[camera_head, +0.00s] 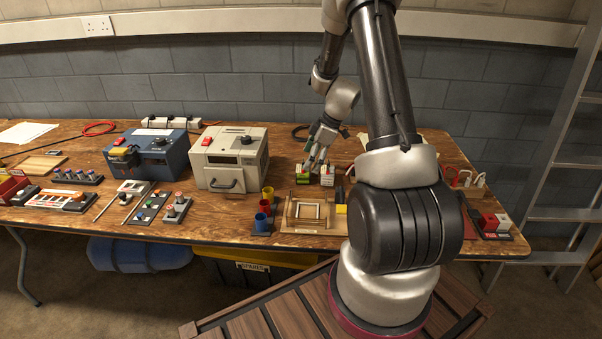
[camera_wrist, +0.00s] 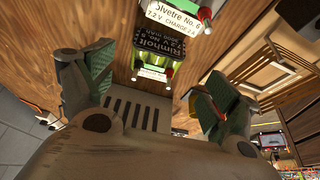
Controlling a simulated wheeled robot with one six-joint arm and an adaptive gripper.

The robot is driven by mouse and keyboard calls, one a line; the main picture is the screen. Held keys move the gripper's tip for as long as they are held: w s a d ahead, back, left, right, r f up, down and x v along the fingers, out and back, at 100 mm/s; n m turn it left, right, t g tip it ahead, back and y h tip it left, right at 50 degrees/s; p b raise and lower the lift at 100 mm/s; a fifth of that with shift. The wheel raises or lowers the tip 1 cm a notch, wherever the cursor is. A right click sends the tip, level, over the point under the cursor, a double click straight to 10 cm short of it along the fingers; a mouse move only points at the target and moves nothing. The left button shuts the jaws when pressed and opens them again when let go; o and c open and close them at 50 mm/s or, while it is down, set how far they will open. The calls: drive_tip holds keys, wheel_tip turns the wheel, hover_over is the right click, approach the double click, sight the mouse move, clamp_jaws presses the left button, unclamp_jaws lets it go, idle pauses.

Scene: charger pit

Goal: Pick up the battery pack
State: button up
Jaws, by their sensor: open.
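A second block, with a white label that seems to read "7.2 V CHARGE" (camera_wrist: 178,14), is at the top edge of that view, partly cut off.
A cream box with a handle (camera_head: 232,158) and a blue unit (camera_head: 146,153) stand left on the bench (camera_head: 235,229). Coloured cups (camera_head: 262,219) and a wooden fixture (camera_head: 309,227) are in front.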

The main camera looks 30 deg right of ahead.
sight(303, 172)
drive_tip(key=x, duration=0.6)
drive_tip(key=shift+w+f, duration=0.3)
drive_tip(key=shift+w, duration=0.1)
drive_tip(key=shift+c, duration=0.4)
drive_tip(key=c, duration=1.3)
